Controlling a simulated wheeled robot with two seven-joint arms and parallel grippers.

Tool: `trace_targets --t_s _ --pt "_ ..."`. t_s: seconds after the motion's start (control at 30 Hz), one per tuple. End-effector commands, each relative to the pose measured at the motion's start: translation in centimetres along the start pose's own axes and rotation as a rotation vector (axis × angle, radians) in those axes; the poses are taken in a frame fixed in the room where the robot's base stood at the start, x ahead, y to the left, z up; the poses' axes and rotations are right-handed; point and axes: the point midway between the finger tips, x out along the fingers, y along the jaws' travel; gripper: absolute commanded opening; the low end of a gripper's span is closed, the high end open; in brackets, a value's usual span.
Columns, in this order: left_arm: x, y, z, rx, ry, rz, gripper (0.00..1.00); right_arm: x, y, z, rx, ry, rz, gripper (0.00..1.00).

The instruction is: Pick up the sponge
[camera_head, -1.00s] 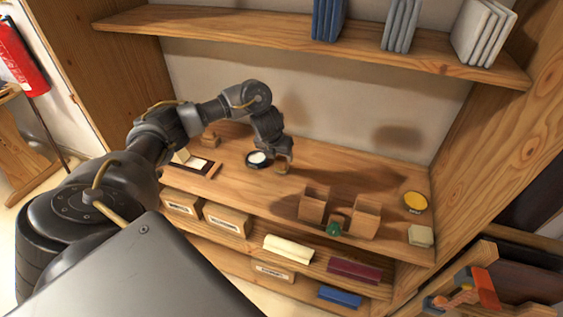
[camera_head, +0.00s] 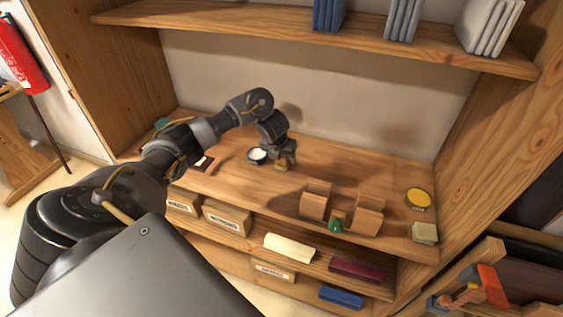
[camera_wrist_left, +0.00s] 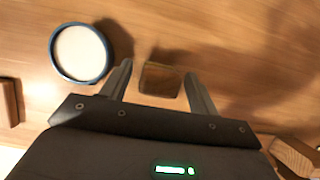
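A small yellow-brown block (camera_head: 283,166), which looks like the sponge, lies on the wooden desk top below my left gripper (camera_head: 281,159). In the left wrist view the block (camera_wrist_left: 160,79) sits between the two spread fingers of my left gripper (camera_wrist_left: 163,82), with a gap on each side, nearer the left finger. The gripper is open and holds nothing. The head view mostly hides the fingertips and part of the block. My right gripper is not in view.
A blue-rimmed round dish (camera_head: 257,156) stands just left of the block. Two open wooden boxes (camera_head: 315,201), a green object (camera_head: 334,225), a yellow round tin (camera_head: 418,198) and a pale block (camera_head: 424,233) stand to the right. A shelf (camera_head: 330,45) runs above.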

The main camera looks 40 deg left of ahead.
Motion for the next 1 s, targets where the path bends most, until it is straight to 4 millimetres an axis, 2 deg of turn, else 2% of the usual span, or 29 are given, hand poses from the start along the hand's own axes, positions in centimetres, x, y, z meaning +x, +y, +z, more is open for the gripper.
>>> trace_targets --t_s 0.03,0.3,0.37,0.57,0.77,0.87,1.0 --pt "0.0 0.0 0.0 0.000 0.000 0.000 0.54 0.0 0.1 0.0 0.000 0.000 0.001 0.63" --pt "0.0 0.0 0.0 0.000 0.000 0.000 0.18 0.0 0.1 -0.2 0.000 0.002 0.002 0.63" --pt "0.0 0.0 0.0 0.000 -0.001 0.000 0.14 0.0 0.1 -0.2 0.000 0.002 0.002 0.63" --pt "-0.1 0.0 0.1 0.000 -0.001 0.000 0.14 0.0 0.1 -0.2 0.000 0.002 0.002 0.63" --pt "-1.6 0.1 0.8 0.001 -0.004 0.001 0.14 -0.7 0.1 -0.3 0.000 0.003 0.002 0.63" --pt "-3.4 0.1 1.6 0.001 -0.005 0.001 0.14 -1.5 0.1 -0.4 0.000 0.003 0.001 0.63" --pt "-7.6 0.0 0.7 0.008 -0.008 0.002 0.14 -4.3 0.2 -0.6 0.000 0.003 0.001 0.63"
